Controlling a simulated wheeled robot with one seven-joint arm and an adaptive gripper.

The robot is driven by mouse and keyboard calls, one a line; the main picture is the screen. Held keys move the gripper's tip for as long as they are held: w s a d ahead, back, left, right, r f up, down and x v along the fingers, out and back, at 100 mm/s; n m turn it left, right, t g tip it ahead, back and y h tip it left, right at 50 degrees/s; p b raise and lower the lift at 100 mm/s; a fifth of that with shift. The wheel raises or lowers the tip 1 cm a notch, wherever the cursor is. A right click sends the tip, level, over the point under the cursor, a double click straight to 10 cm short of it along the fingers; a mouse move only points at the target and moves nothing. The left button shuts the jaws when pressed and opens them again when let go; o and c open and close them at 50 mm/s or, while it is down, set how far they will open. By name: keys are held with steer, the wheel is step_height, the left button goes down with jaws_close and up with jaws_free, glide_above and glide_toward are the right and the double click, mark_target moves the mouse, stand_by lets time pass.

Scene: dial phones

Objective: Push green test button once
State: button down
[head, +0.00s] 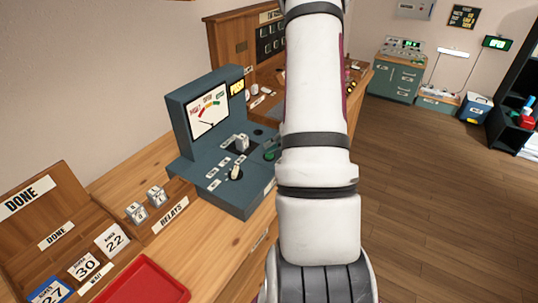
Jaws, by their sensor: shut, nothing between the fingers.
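A blue-grey test console (228,188) stands on the wooden bench in the head view. Its upright back carries a white meter (208,113) with coloured bands and a small yellow display (237,88). On its sloped top are a grey block-like part (242,142), several small white labels and a pale knob or lever (235,172). A dark green round part (270,154), perhaps the green test button, sits at the console's right side. My white arm stands just right of it and covers part of that edge. My gripper is not in view.
A DONE rack (72,225) with numbered cards, a red tray (145,281) and two small relays by a RELAYS label (171,215) are on the left bench. A wooden switchboard (230,45) stands behind. Open floor (430,180) lies to the right.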

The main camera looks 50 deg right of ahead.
steer(key=shift+f+b, duration=0.4)
steer(key=shift+f, duration=0.1)
stand_by(0.6)
steer(key=shift+r, duration=0.1)
steer(key=shift+r+p, duration=0.55)
steer(key=shift+r, duration=0.3)
steer(key=shift+r, duration=0.1)
steer(key=shift+r+p, duration=1.6)
steer(key=shift+r, duration=0.85)
